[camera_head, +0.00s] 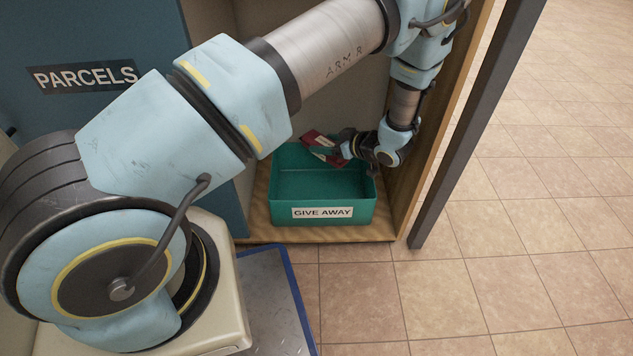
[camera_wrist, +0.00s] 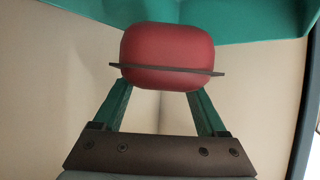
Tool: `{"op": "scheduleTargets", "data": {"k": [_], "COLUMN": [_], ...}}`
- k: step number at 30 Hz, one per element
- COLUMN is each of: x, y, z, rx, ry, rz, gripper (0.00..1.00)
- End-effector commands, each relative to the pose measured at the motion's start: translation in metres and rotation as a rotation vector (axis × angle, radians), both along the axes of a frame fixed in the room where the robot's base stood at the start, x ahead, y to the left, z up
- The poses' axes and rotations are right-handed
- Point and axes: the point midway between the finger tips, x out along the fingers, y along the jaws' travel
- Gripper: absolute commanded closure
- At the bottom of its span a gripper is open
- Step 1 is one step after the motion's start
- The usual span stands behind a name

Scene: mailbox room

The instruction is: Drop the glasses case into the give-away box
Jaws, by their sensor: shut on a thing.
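The glasses case (camera_head: 317,141) is dark red and shows in the head view at the back of the give-away box, at rim height or a little above. My gripper (camera_head: 341,147) is shut on it, reaching in from the right. In the wrist view, the rounded red case (camera_wrist: 172,45) sits between the tips of my gripper (camera_wrist: 162,84), with a thin dark strip across its near edge. The give-away box (camera_head: 322,212) is teal, open-topped and labelled "GIVE AWAY"; the visible part of its inside looks empty. Its teal wall (camera_wrist: 60,12) fills the top of the wrist view.
The box stands on a wooden shelf floor (camera_head: 258,215) inside a cubby. A wooden side panel (camera_head: 447,120) and a dark post (camera_head: 478,120) stand close to its right. A blue parcels cabinet (camera_head: 90,40) is at left. The tiled floor (camera_head: 540,230) at right is clear.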

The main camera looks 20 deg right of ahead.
Motion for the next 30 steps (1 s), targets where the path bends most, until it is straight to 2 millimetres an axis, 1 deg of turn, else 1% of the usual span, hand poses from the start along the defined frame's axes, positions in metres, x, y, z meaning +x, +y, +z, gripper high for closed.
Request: {"op": "scheduleTargets", "data": {"k": [12,15,18,25,26,30], "x": [0.0,0.0,0.0,0.0,0.0,0.0], "y": [0.0,0.0,0.0,0.0,0.0,0.0], "z": [-0.047,-0.055,-0.057,-0.056,-0.056,-0.056], "rx": [0.0,0.0,0.0,0.0,0.0,0.0], "ry": [0.0,-0.001,-0.001,-0.001,-0.001,-0.001], "rz": [-0.001,0.0,0.0,0.0,0.0,0.0], "gripper": [0.85,0.85,0.85,0.85,0.24,0.09]}}
